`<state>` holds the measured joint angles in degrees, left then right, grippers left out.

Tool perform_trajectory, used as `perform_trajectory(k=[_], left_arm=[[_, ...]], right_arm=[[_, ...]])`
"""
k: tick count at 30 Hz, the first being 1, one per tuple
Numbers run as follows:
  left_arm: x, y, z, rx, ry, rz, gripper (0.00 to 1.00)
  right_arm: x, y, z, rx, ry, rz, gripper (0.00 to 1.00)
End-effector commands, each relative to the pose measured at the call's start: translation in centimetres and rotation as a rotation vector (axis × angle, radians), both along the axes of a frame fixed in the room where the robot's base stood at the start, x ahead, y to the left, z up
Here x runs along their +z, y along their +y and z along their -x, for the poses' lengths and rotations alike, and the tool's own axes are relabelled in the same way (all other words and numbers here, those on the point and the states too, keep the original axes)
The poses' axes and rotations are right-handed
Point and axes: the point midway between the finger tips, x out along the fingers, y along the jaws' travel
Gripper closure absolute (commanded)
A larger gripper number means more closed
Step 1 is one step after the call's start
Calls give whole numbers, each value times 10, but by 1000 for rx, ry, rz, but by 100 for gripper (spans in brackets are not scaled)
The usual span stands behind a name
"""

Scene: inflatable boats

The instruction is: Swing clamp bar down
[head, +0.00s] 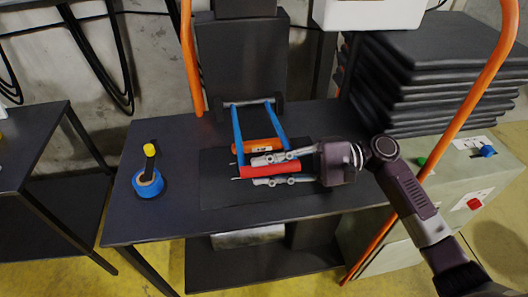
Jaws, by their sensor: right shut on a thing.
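The clamp bar (279,169) is a red grip bar carried by two blue side arms. The blue arms run back to a hinge rod at the rear of the dark table (160,228). My right gripper (258,171) reaches in from the right, with one grey finger on each side of the red bar, shut on it. The fingers and gripper body hide part of the bar's right end. An orange cylinder (262,145) with a pale label lies just behind the bar, between the blue arms. I cannot tell how high the bar is above the table. My left gripper is not in view.
A blue tape roll (148,186) with a yellow-topped tool stands at the table's left. A dark upright panel (240,62) and orange posts rise behind. Stacked dark slabs (425,75) and a grey-green control box (450,185) are at the right. The table's front left is clear.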

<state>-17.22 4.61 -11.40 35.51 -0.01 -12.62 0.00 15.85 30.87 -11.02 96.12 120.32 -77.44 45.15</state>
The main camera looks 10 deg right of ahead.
Motion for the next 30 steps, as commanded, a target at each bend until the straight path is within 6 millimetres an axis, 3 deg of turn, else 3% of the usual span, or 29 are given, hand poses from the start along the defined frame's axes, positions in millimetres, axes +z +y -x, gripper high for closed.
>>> perform_trajectory(k=[1,3,9,26,27,30], left_arm=[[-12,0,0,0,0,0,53],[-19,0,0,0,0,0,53],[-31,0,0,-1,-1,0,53],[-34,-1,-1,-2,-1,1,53],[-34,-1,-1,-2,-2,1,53],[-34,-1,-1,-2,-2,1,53]], right_arm=[[-18,0,3,0,6,1,100],[-31,0,6,0,7,1,100],[-55,0,9,0,7,0,100],[-63,0,10,0,7,0,100],[-63,0,10,0,7,0,79],[-63,0,10,0,7,0,68]])
